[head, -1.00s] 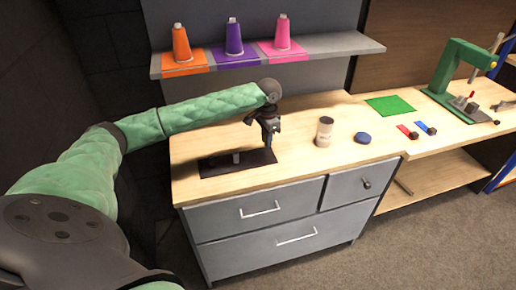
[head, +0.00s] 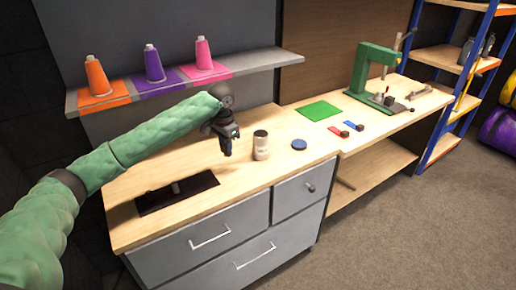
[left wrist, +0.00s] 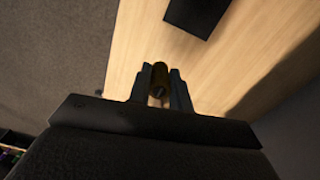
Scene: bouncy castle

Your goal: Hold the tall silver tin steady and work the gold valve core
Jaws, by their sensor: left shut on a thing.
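In the left wrist view my left gripper (left wrist: 160,90) is shut on a small gold-brown cylinder, which looks like the gold valve core (left wrist: 160,75). The core is too small to make out in the head view. My right gripper is not in view.
A dark mat (head: 150,207) with a small piece on it lies front left. A blue disc (head: 299,144) is right of the tin. A green mat (head: 320,111) and green press (head: 368,75) stand farther right. A shelf (head: 290,58) with coloured cones hangs behind.

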